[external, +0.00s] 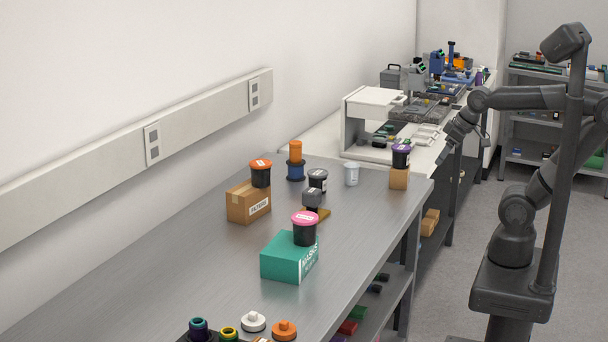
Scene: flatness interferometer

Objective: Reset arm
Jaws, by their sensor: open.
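My gripper (441,157) is at the end of my dark arm on the right in the external view. It hangs just past the right edge of the white bench, angled downward, and is open with nothing visible between its fingers. My arm reaches left from my column and bends down at the wrist. The gripper is apart from the objects on the metal table (150,262). The fingertips are small and dark in this view.
A teal box (283,262) bears a pink-lidded jar (305,233). A cardboard box (243,207) bears an orange-lidded jar (260,176). A purple-lidded jar (401,160) stands on a small block near the table's far right corner. White equipment (370,103) sits behind. The table's left part is clear.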

